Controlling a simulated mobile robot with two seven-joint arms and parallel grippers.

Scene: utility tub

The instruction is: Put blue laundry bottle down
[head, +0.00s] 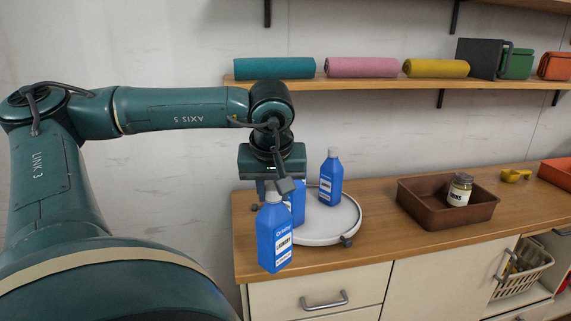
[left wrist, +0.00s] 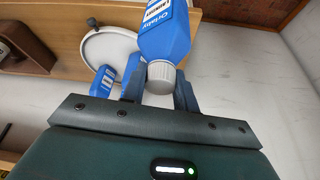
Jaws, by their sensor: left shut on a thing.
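My left gripper (head: 272,187) points down over the counter and is shut on a blue laundry bottle (head: 275,240) with a white cap. The bottle is upright at the counter's front edge; I cannot tell whether its base touches the wood. In the left wrist view the bottle (left wrist: 166,35) has its cap (left wrist: 161,77) between the fingers. A round white tray (head: 345,228) lies behind it. Two more blue bottles stand there, one clear to view (head: 330,180) and one (head: 298,203) partly hidden by the held bottle and gripper. My right gripper is not in view.
A brown bin (head: 415,203) with a jar (head: 460,190) stands right of the tray on the wooden counter (head: 385,245). A yellow scoop (head: 514,175) lies farther right. A shelf (head: 380,83) with rolled mats hangs above. The counter between tray and bin is clear.

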